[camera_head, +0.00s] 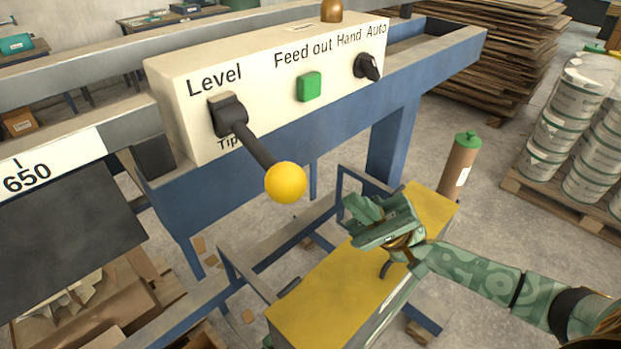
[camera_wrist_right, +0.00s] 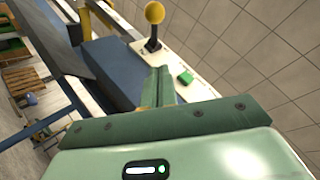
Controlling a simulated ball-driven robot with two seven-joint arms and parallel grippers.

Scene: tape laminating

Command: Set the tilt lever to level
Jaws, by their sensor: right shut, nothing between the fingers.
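The tilt lever is a black shaft (camera_head: 254,146) with a yellow ball knob (camera_head: 286,183), on a cream control box (camera_head: 180,105). It is marked "Level" above and "Tip" below. The lever slopes outward and down, towards the "Tip" side. In the wrist view the knob (camera_wrist_right: 154,13) and shaft (camera_wrist_right: 152,42) show beyond the fingertips. My right gripper (camera_head: 360,220), green, is right of and a little below the knob, apart from it. Its fingers (camera_wrist_right: 160,86) are shut and empty. My left gripper is not in view.
A green "Feed out" button (camera_head: 308,87) and a black Hand/Auto switch (camera_head: 368,67) sit right of the lever. A yellow-topped unit (camera_head: 335,290) lies under my right gripper. Open space separates knob and gripper.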

